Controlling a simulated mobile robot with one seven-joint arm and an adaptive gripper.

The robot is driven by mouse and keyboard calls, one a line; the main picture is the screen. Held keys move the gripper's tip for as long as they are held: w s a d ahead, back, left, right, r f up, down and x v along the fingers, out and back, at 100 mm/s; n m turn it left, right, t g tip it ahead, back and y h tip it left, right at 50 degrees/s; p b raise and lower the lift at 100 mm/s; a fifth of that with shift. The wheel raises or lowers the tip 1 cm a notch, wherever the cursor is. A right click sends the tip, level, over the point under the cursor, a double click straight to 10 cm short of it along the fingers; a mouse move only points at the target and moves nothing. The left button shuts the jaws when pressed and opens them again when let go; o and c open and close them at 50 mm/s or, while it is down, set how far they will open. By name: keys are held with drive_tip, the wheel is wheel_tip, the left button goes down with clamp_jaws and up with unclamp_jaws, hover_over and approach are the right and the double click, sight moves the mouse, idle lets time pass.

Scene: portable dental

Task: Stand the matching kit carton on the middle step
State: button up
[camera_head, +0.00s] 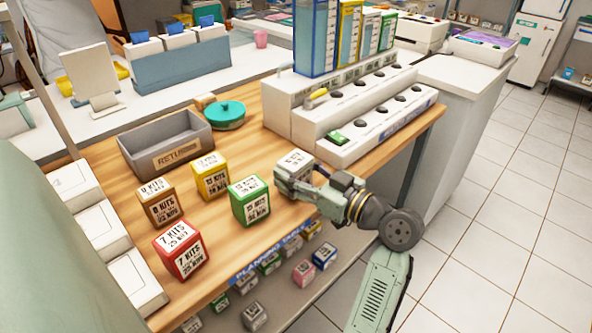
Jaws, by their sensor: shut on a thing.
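My gripper (297,182) is shut on a white kit carton (296,161) with dark print, at the table's right part, just in front of the stepped white rack (300,152). The gripper hides the carton's lower part, and I cannot tell whether it touches the table. The rack's top step bears tall blue, yellow and green boxes. Its middle step (352,91) has dark round spots and a small yellow item. Its front step has a green item. Other kit cartons stand on the table: red (180,250), brown (158,203), yellow (211,176) and green (250,201).
A grey returns tray (130,155) and a teal lidded pot (225,115) stand behind the cartons. White boxes line the table's left edge. Several small cartons sit on a shelf below the front edge. Bare wood (265,262) lies in front of the green carton.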

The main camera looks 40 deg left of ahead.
drive_tip(key=shift+f, duration=0.2)
drive_tip(key=o, duration=1.1)
drive_tip(key=shift+o, duration=0.2)
drive_tip(key=shift+r, duration=0.1)
